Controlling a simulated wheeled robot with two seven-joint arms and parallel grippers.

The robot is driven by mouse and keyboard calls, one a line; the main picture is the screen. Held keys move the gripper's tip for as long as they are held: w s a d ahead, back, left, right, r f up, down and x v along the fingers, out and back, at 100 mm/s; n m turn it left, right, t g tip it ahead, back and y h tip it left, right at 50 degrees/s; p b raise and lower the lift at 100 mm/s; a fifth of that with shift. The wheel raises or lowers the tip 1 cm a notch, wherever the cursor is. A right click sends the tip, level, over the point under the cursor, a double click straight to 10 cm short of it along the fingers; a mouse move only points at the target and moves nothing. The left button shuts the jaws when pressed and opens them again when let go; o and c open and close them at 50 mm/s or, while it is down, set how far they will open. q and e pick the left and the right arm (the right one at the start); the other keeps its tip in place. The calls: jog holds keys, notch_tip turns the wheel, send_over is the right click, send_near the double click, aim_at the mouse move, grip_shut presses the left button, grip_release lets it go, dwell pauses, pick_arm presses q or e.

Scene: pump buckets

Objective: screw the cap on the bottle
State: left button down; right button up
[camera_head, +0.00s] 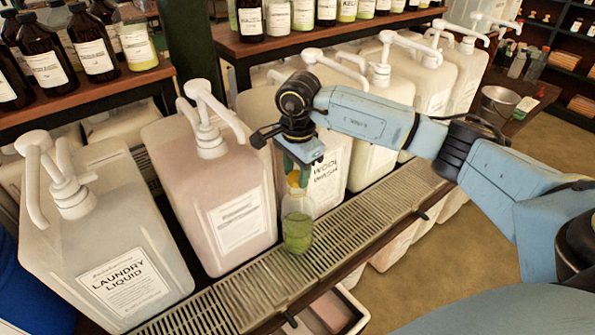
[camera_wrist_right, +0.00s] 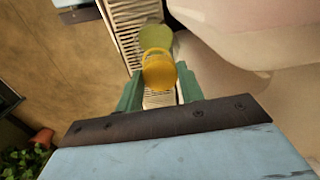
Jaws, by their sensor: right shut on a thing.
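A small clear bottle (camera_head: 297,225) with green liquid stands upright on the slatted drip tray (camera_head: 345,240). My right gripper (camera_head: 297,172) points down right above it, its green fingers shut on a yellow-orange cap (camera_head: 294,179). In the right wrist view the cap (camera_wrist_right: 158,70) sits between the two green fingers, with the green bottle (camera_wrist_right: 156,40) just beyond it. The cap is at the bottle's mouth in the head view; I cannot tell whether it is seated or threaded. My left gripper is not in view.
Large pump containers stand close behind the tray, including a pink one (camera_head: 228,205) and a Laundry Liquid one (camera_head: 100,240) at left. Shelves of brown bottles (camera_head: 92,45) stand behind. A metal bucket (camera_head: 497,103) is at right. Open floor (camera_head: 480,240) lies right of the tray.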

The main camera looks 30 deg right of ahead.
aim_at(293, 178)
jog(key=shift+s+a+f+g, duration=0.1)
jog(key=shift+s+f+g, duration=0.1)
jog(key=shift+s+f, duration=0.3)
jog(key=shift+s+a+f+g, duration=0.1)
jog(key=shift+s+f+g, duration=0.1)
jog(key=shift+f, duration=0.45)
jog(key=m, duration=0.3)
jog(key=shift+w+a+m, duration=0.2)
jog(key=shift+w+m, duration=0.05)
jog(key=shift+m, duration=0.15)
jog(key=shift+d+f+m, duration=0.1)
jog(key=shift+d+m, duration=0.05)
jog(key=shift+m, duration=0.75)
jog(key=shift+d, duration=0.1)
jog(key=o, duration=1)
notch_tip(293, 178, up, 16)
jog(key=shift+w+a+t+b, duration=0.35)
jog(key=shift+a+t+b, duration=0.05)
jog(key=shift+a+b, duration=0.05)
